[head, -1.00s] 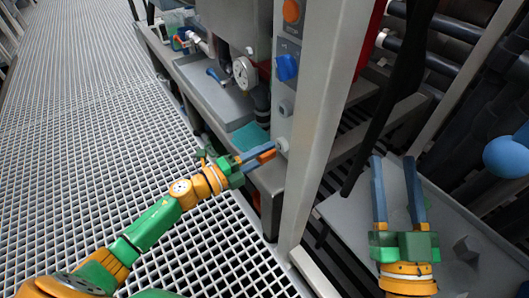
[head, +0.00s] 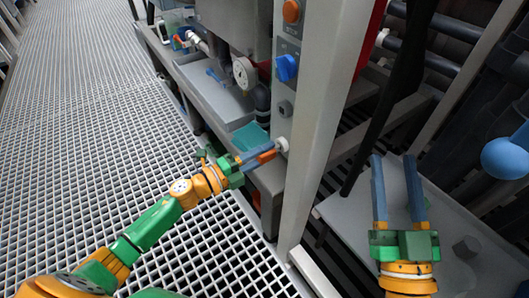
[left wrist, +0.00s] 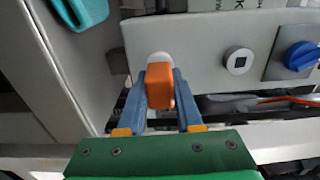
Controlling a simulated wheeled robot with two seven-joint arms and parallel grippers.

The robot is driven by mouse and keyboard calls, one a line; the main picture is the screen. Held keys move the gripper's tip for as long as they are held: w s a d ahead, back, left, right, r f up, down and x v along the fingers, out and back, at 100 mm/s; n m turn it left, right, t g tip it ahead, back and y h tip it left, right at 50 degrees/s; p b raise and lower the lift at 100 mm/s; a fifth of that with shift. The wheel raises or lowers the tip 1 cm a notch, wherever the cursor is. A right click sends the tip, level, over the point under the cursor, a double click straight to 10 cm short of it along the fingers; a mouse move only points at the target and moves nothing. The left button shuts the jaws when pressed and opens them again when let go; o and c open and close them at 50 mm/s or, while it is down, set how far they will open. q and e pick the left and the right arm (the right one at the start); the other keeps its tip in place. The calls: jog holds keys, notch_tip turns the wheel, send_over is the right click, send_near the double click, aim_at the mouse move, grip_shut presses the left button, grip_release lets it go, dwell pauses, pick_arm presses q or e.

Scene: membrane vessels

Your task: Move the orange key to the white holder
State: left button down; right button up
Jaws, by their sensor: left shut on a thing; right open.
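The orange key (head: 267,156) is between the blue fingers of my left gripper (head: 270,150), which is shut on it. The white holder (head: 282,144) is a small round piece low on the grey panel, right at the fingertips. In the left wrist view the orange key (left wrist: 159,86) covers the lower part of the white holder (left wrist: 159,57). I cannot tell whether the key is seated in it or only in front of it. My right gripper (head: 394,160) is open and empty over a grey surface at the right.
On the panel above the white holder are a grey socket (head: 285,108), a blue knob (head: 286,68) and an orange knob (head: 291,11). A grey upright post (head: 315,130) stands just right of the panel. A teal cloth (head: 250,137) lies on the bench to the left.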

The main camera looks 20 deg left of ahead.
aim_at(257, 158)
pick_arm(q)
jog(key=shift+w+d, duration=0.35)
jog(key=shift+w, duration=0.1)
dwell(0.5)
jog(key=c, duration=0.5)
grip_release()
pick_arm(e)
jog(key=shift+f, duration=0.1)
pick_arm(q)
jog(key=v, duration=0.7)
jog(key=shift+p, duration=0.4)
pick_arm(e)
notch_tip(257, 158, down, 9)
jog(key=w+d+g+h, duration=0.1)
jog(key=g+h, duration=0.1)
jog(key=g, duration=0.3)
jog(key=shift+w+m, duration=0.15)
jog(key=shift+m, duration=0.15)
pick_arm(q)
jog(key=shift+s+a, duration=0.1)
pick_arm(e)
jog(key=shift+f, duration=0.1)
